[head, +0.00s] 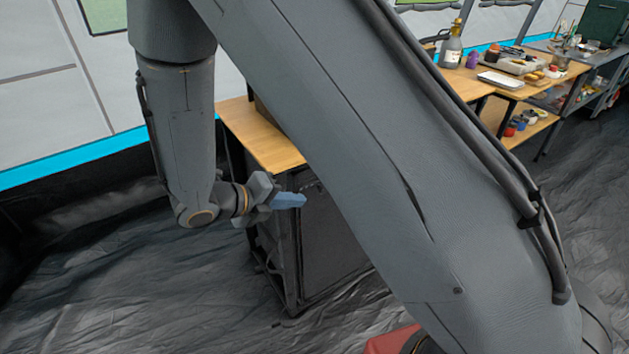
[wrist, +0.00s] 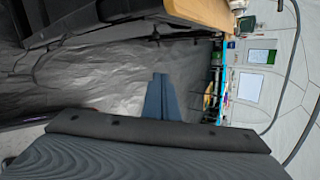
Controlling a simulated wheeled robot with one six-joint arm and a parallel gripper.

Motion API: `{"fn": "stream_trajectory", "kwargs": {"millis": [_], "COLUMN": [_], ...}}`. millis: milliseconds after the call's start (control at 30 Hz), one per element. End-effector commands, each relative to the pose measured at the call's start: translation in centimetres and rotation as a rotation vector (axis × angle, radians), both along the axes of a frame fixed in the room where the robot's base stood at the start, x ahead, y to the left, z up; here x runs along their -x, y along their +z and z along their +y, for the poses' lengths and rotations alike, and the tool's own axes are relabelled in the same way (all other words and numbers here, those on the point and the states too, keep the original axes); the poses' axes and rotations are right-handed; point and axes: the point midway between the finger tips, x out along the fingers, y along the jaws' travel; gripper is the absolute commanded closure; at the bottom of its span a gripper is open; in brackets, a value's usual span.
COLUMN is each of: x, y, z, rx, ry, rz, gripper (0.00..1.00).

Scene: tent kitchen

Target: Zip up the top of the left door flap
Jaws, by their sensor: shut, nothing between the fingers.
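My gripper (head: 290,201) shows in the head view beside the front of a dark cabinet with a wooden top. Its blue fingers are together with nothing between them. The fingers also show in the wrist view (wrist: 161,98), pointing out over the dark floor. The tent wall (head: 45,100) stands at the left in the head view, white with a blue band along its bottom. I cannot make out a door flap or a zip in either view.
The dark cabinet (head: 325,240) stands close to my gripper. A wooden table (head: 465,85) at the back right holds a bottle (head: 451,50) and a tray (head: 501,80). The wrinkled dark floor (head: 130,270) is clear at the left. My own arm hides the middle.

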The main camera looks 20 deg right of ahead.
Motion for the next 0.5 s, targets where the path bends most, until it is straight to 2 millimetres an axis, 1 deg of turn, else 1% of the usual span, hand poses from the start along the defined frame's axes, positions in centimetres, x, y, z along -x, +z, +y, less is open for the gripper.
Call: {"fn": "stream_trajectory", "kwargs": {"millis": [33, 100, 233, 367, 500], "x": [-0.4, -1.1, -1.9, -2.5, -3.4], "y": [0.1, -0.3, -0.8, -1.3, -2.1], "z": [0.8, 1.7, 2.7, 2.5, 1.0], "rx": [0.054, 0.117, 0.188, 0.209, 0.208], "ry": [0.084, 0.176, 0.278, 0.305, 0.302], "rz": [0.051, 0.107, 0.166, 0.184, 0.186], "gripper": [1.00, 1.00, 1.00, 1.00, 1.00]}}
